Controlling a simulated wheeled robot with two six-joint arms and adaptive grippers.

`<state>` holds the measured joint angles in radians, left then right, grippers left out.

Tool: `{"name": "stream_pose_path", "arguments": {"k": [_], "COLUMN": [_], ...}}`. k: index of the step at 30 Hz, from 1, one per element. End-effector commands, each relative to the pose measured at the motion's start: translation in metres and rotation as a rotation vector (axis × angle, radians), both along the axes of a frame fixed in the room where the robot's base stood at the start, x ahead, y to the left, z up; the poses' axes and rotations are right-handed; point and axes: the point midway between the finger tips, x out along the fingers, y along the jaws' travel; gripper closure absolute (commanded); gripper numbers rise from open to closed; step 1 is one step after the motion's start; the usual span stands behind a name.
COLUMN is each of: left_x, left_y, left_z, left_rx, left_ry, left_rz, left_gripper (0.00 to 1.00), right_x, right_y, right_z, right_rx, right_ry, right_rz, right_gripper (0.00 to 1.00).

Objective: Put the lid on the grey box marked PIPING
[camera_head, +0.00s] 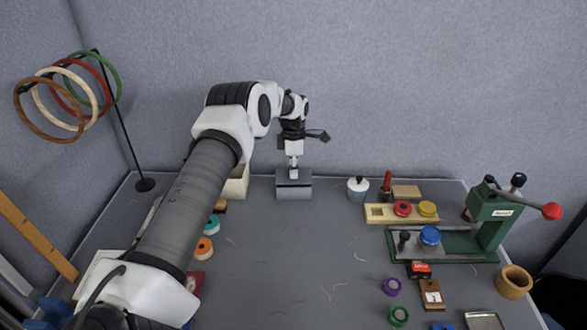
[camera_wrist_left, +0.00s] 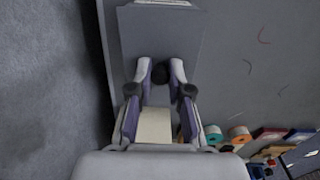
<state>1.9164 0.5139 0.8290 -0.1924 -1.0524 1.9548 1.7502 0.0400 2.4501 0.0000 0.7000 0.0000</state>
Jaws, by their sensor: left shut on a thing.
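The grey box (camera_head: 294,192) stands at the back middle of the table, and its marking is not readable here. Its grey lid (camera_head: 283,175) is at the top of the box, under my left gripper (camera_head: 294,168). In the wrist view the lid (camera_wrist_left: 160,38) is a flat grey panel below the fingertips of my left gripper (camera_wrist_left: 161,76). The gripper is shut on the lid at its middle; the grip point is mostly hidden by the fingers. The lid looks level and lined up with the box. I cannot tell whether it touches the rim.
A cream box (camera_head: 237,187) stands left of the grey box, partly behind my arm. A white pot (camera_head: 357,189) stands to the right. A wooden tray (camera_head: 380,214) and a green press (camera_head: 490,235) are farther right. The table's middle is mostly clear, with thread scraps.

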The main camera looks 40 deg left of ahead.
Motion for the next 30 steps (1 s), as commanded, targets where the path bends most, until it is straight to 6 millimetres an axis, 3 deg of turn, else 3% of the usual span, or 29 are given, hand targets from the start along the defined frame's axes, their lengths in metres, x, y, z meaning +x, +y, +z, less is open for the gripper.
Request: {"name": "stream_pose_path", "arguments": {"k": [30], "left_x": [-0.0011], "left_y": [0.0002], "left_z": [-0.0014], "left_rx": [-0.001], "left_ry": [0.001], "left_rz": [0.000], "left_gripper": [1.00], "right_x": [0.0000], "right_y": [0.0000], "right_z": [0.0065], "right_rx": [0.000], "right_ry": [0.000], "right_rz": [0.000], "right_gripper": [1.00]}}
